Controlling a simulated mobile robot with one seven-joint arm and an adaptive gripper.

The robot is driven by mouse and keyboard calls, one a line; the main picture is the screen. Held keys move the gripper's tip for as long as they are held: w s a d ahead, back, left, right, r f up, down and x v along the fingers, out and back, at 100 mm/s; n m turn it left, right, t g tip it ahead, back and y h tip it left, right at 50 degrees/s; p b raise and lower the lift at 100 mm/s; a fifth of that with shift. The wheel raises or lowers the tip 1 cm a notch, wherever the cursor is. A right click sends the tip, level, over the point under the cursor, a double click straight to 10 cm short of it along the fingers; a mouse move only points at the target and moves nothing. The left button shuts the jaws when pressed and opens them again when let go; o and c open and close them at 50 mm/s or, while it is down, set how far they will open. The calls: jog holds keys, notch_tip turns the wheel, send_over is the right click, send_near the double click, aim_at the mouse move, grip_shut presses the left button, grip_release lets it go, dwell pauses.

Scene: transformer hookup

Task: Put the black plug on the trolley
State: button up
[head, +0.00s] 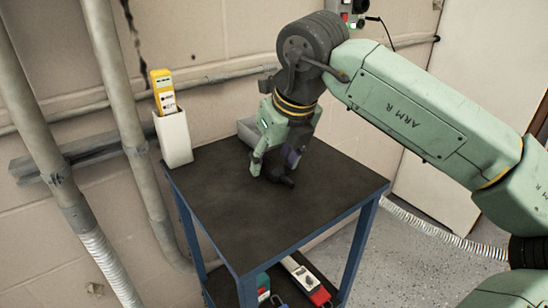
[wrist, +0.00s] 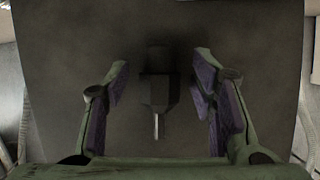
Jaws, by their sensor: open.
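The black plug (wrist: 156,88) lies on the dark top of the trolley (head: 225,205), and its single pale pin points toward the bottom of the wrist view. In the head view the plug (head: 286,181) shows partly beside my fingertips. My gripper (head: 272,172) is low over the trolley top. In the wrist view my gripper (wrist: 160,90) is open, with one purple-padded finger on each side of the plug and a visible gap on both sides. The trolley has a blue frame and a lower shelf.
A white holder (head: 173,139) with a yellow device (head: 164,92) stands at the trolley's back left corner. A grey bin (head: 247,130) is behind my gripper. The lower shelf holds a red-and-white item (head: 307,283). Pipes run along the left wall. The front of the top is clear.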

aim_at(288, 179)
jog(key=v, duration=1.2)
jog(key=shift+w+r, duration=0.1)
jog(key=shift+r, duration=0.05)
